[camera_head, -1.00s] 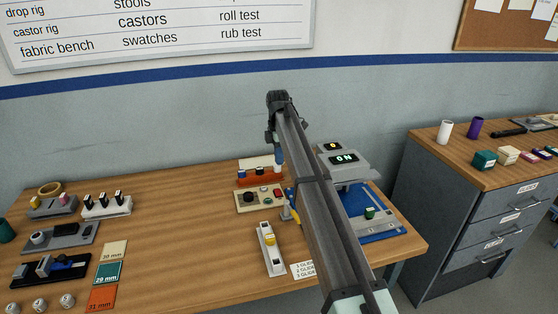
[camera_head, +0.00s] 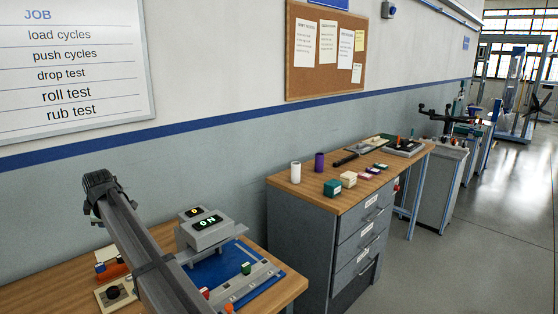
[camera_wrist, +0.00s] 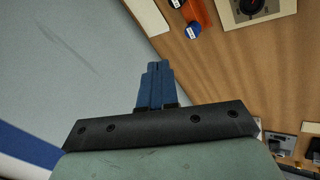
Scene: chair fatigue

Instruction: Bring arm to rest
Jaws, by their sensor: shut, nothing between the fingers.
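My gripper shows in the wrist view (camera_wrist: 157,82), where its blue fingers are together with nothing between them. It is above the back edge of the wooden bench, beside the wall. In the head view my dark arm crosses the lower left, over the bench (camera_head: 165,235), and its fingers are hidden there. A grey tester with a lit "ON" display (camera_head: 207,226) stands on a blue base plate (camera_head: 215,270) just right of my arm. An orange block (camera_wrist: 195,12) lies close to the fingers in the wrist view.
A control box with a black knob (camera_head: 112,293) sits left of my arm. A grey drawer cabinet (camera_head: 300,235) stands to the right, carrying a white cylinder (camera_head: 295,172), a purple cylinder (camera_head: 319,162) and a green block (camera_head: 332,188). Open floor (camera_head: 480,230) lies farther right.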

